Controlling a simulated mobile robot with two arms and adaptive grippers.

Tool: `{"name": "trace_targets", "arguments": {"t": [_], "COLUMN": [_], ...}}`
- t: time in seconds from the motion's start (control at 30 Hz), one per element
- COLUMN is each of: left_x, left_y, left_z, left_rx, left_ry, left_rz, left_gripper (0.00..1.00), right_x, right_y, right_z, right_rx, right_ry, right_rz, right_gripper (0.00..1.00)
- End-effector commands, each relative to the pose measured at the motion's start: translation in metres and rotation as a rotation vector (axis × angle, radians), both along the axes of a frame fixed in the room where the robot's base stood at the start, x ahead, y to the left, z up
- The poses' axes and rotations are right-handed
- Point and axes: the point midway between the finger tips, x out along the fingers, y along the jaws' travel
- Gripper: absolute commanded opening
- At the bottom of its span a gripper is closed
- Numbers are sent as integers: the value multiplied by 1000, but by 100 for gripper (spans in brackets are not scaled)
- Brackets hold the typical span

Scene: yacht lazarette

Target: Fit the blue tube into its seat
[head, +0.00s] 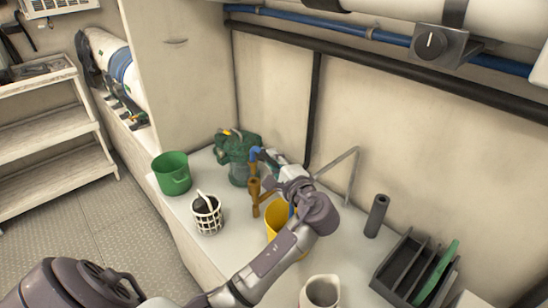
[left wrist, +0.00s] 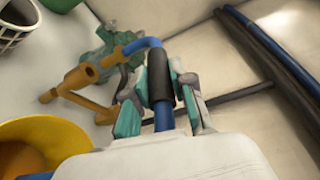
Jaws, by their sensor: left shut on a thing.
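My left gripper (head: 275,168) is shut on the blue tube (head: 255,152), which also shows in the left wrist view (left wrist: 146,43). A black sleeve (left wrist: 159,75) covers the tube's middle, between the fingers (left wrist: 158,92). The tube's upper end bends to the left. The fitting stands beside a green machine (head: 237,155). Whether the fitting is the seat cannot be told for sure. My right gripper is out of view.
A yellow bucket (head: 274,222) stands close under my left wrist. A green bucket (head: 172,174) and a white basket (head: 207,216) are to the left. A dark cylinder (head: 376,215), a black rack (head: 388,280) and a white mug (head: 320,291) are to the right. The wall is behind.

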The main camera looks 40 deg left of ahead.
Motion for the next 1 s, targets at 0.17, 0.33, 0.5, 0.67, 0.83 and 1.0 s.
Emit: {"name": "trace_targets", "arguments": {"t": [0.17, 0.33, 0.5, 0.67, 0.83, 1.0], "left_x": [0, 0, 0, 0, 0, 0], "left_y": [0, 0, 0, 0, 0, 0], "left_z": [-15, -18, -18, -18, -18, -17], "left_rx": [0, 1, 1, 1, 0, 1], "left_ry": [-1, -2, -2, -2, -1, 0], "left_rz": [0, 0, 0, 0, 0, 0], "left_gripper": [0, 0, 0, 0, 0, 0], "right_x": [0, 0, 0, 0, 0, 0], "right_y": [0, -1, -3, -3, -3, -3], "right_z": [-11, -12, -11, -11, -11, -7], "right_rx": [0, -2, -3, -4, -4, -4], "right_ry": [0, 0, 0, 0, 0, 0], "right_rz": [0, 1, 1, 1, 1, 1], "right_gripper": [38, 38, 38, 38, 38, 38]}}
